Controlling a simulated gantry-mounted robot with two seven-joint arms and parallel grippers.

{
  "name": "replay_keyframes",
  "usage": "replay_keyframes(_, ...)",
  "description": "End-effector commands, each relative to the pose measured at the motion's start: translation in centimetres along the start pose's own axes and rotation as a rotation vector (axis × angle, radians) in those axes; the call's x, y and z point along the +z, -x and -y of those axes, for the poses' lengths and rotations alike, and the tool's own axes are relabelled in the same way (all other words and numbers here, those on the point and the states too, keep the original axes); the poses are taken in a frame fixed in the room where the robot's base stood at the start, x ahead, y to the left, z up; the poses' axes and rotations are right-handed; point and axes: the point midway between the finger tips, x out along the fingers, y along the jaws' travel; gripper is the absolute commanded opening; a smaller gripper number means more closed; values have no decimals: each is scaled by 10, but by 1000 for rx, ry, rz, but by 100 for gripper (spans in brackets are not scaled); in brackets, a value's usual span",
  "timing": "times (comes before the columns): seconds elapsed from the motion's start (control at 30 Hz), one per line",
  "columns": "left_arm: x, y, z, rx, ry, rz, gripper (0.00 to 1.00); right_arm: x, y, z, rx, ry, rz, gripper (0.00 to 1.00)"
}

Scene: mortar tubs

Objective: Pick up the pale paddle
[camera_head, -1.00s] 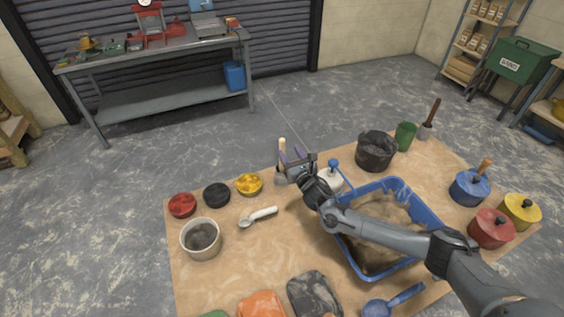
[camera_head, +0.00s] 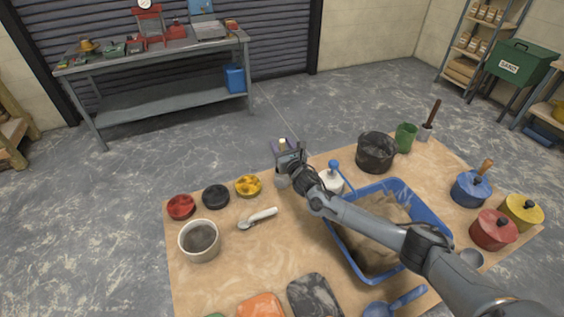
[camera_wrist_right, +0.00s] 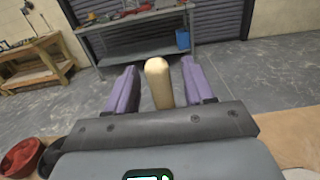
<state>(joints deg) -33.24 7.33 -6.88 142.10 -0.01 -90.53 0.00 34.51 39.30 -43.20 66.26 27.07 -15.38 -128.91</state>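The pale paddle shows only as a rounded, light wooden handle (camera_head: 283,142) at the far edge of the table in the head view; the rest of it is hidden behind my gripper. My right gripper (camera_head: 288,147) is at the handle, with its purple fingers to either side. In the right wrist view the handle (camera_wrist_right: 159,84) stands up between the two open fingers (camera_wrist_right: 159,68), with a visible gap on each side. My left gripper is in neither view.
A white pot with a blue knob (camera_head: 331,180) stands close to the right of my gripper. A blue tub of mortar (camera_head: 437,228) lies under my right arm. A pale scoop (camera_head: 258,218) and a yellow-filled dish (camera_head: 248,186) are to the left.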

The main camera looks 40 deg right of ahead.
Motion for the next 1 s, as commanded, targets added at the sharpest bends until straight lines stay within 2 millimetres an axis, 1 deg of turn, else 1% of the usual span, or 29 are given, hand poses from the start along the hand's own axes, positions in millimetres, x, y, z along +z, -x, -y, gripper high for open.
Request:
replay_keyframes(0.03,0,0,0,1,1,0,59,0,0,0,0,0,0,46)
replay_keyframes(0.33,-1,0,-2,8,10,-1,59,0,0,0,-1,0,0,0)
replay_keyframes(0.57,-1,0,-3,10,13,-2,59,0,0,0,-1,0,0,0)
replay_keyframes(0.67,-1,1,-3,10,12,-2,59,5,0,1,-1,0,1,0)
replay_keyframes(0.77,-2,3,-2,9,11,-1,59,16,0,0,-1,0,2,0)
replay_keyframes(1.0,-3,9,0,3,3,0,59,56,0,1,0,1,4,0)
